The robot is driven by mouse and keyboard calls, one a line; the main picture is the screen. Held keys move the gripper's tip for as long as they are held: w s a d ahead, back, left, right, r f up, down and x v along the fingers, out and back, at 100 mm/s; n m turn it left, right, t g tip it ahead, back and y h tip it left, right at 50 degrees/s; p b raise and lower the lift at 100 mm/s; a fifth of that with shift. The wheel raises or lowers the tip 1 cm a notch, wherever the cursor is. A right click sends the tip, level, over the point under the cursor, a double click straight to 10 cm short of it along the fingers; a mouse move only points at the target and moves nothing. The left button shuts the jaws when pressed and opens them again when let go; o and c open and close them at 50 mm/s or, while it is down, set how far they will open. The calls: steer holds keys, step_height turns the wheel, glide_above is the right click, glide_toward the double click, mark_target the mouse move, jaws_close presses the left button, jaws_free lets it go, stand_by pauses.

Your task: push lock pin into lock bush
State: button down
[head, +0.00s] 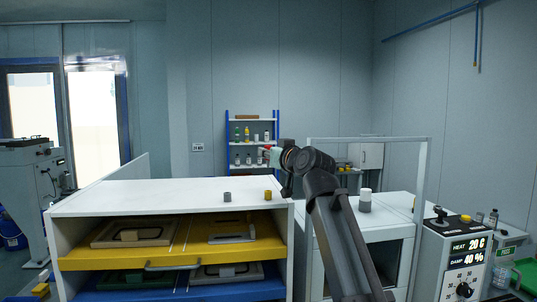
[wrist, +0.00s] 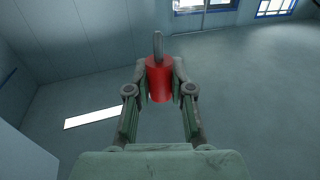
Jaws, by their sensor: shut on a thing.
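The lock pin (wrist: 160,78) shows in the wrist view as a red cylinder with a thin grey rod at its far end. My gripper (wrist: 160,88) is shut on its red body, with one finger on each side. Pin and gripper are held up in the air, clear of any surface in the wrist view. In the head view my gripper (head: 272,155) is raised above the back right of the white cabinet, and a little red of the pin shows there. I cannot identify the lock bush in either view.
The white cabinet (head: 130,198) has a grey cylinder (head: 227,197) and a yellow cylinder (head: 268,195) on top. Its yellow drawer (head: 110,262) holds framed panels. A glass-fronted white unit (head: 340,237) and a control box (head: 440,265) stand right. A blue shelf (head: 228,150) stands behind.

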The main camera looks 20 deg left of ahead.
steer(key=shift+f+b, duration=1.65)
steer(key=shift+f, duration=1.3)
steer(key=shift+b, duration=0.55)
steer(key=shift+f+b, duration=1.05)
steer(key=shift+f, duration=0.65)
steer(key=c, duration=0.9)
jaws_free()
steer(key=shift+c, duration=0.2)
